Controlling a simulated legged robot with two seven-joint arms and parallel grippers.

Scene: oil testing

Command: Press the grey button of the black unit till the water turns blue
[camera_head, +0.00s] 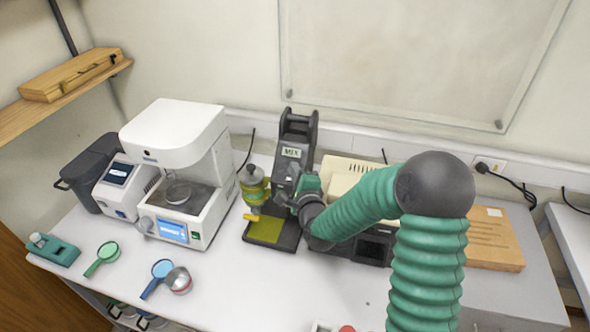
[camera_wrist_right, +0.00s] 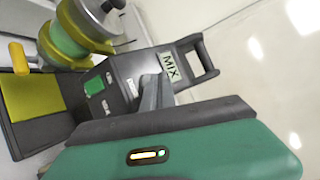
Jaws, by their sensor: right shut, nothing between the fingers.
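The black unit (camera_head: 297,128) with a MIX label stands upright at the back middle of the table; it also shows in the wrist view (camera_wrist_right: 120,72). A vessel (camera_head: 253,188) with yellow bands is on its left side. The wrist view shows green contents in this vessel (camera_wrist_right: 68,42); I see no blue there. My right gripper (camera_wrist_right: 155,92) is shut and empty, with its fingertips at the unit's front face just below the MIX label. I cannot tell whether they touch it. The grey button is not clearly visible, probably hidden by the fingers. My left gripper is out of view.
A white machine (camera_head: 175,130) with a blue screen stands left of the unit. A beige device (camera_head: 345,172) is partly hidden behind my right arm. A green strainer (camera_head: 103,257) and a blue one (camera_head: 160,270) lie at the front left. A wooden box (camera_head: 495,240) is at right.

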